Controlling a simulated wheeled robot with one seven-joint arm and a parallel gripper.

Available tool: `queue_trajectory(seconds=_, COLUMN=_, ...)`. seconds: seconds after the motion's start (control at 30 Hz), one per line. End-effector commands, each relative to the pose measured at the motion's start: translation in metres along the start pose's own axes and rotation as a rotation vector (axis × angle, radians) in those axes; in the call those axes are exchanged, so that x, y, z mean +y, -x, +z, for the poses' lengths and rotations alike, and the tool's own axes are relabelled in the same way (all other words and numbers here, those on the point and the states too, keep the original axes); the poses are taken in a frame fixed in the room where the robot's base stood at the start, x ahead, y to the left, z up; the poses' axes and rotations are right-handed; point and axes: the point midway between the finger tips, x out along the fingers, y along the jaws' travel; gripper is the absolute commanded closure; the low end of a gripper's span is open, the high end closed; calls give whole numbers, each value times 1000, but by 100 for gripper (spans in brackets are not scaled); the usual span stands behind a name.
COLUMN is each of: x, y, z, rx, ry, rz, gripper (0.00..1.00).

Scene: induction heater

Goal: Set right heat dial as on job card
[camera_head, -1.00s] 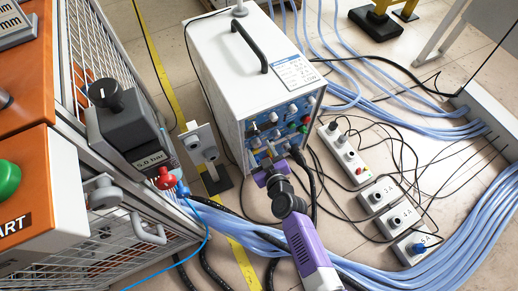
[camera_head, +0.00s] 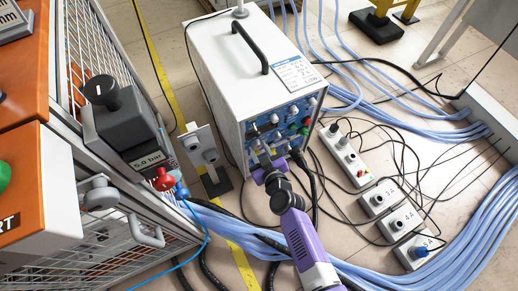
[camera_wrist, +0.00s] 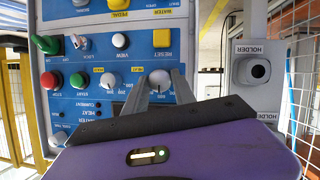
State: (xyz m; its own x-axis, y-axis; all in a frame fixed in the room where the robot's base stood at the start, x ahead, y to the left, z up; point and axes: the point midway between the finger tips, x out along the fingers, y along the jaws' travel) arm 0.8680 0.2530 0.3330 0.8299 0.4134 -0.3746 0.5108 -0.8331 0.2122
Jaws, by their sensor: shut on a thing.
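The white heater box (camera_head: 215,70) stands on the floor with its blue control panel facing my arm. The wrist view shows this panel (camera_wrist: 75,105) upside down, with two pale heat dials side by side. My gripper (camera_wrist: 161,88) is shut on the dial at the right there (camera_wrist: 160,77), one finger on each side. The other dial (camera_wrist: 108,81) stands free to its left. In the head view my gripper (camera_head: 267,161) is at the panel's lower part and hides the held dial. The job card (camera_head: 296,74) lies on the box top; most print is too small to read, though "LOW" shows.
In the wrist view, a green button (camera_wrist: 78,80), a red button (camera_wrist: 49,80) and a yellow reset button (camera_wrist: 162,38) are near the dials. A holder post (camera_head: 200,145) stands left of the box. Blue cables (camera_head: 455,225) and sockets crowd the right floor.

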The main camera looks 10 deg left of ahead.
Motion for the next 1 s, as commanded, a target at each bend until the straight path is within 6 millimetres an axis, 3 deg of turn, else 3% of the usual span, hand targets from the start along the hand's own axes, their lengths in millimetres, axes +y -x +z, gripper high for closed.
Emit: queue_trajectory(seconds=1.0, x=5, y=-1, z=3, rx=-26, ry=-572, rz=-242, gripper=100)
